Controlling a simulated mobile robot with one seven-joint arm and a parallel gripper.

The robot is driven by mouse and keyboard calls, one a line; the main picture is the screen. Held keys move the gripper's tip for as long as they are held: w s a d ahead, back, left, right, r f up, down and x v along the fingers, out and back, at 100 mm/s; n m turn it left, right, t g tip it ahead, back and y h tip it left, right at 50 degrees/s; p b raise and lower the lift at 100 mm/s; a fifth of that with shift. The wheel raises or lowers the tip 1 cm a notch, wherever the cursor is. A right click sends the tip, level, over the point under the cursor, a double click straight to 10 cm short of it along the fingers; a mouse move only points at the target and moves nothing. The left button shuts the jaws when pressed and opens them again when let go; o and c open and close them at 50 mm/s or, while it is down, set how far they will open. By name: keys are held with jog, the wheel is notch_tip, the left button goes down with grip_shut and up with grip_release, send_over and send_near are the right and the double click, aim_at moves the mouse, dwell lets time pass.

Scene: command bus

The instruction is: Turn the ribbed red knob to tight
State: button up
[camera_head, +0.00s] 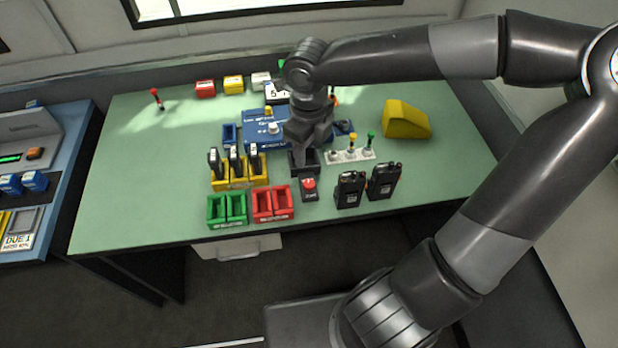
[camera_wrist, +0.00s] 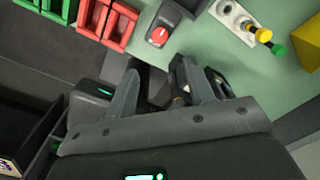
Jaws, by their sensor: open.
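The red knob (camera_head: 309,184) sits on a small dark base at the front of the green table, right of the red bins. It also shows in the wrist view (camera_wrist: 159,36), with a small pale mark on its top. Its ribs and any tight marking are too small to read. My gripper (camera_head: 304,152) is above the table, just behind the knob in the head view. In the wrist view my gripper (camera_wrist: 158,66) is open and empty, its fingers apart from the knob, which lies beyond the tips.
Red bins (camera_head: 262,209) and green bins (camera_head: 227,212) stand left of the knob. Two black radios (camera_head: 350,190) stand close on its right. A white strip with coloured levers (camera_head: 351,155) and a yellow wedge (camera_head: 405,120) are behind. The table's front edge is near.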

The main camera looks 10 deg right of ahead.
aim_at(309, 183)
notch_tip(309, 183, down, 12)
jog(key=shift+f, duration=0.25)
dwell(0.4)
jog(key=c, duration=1)
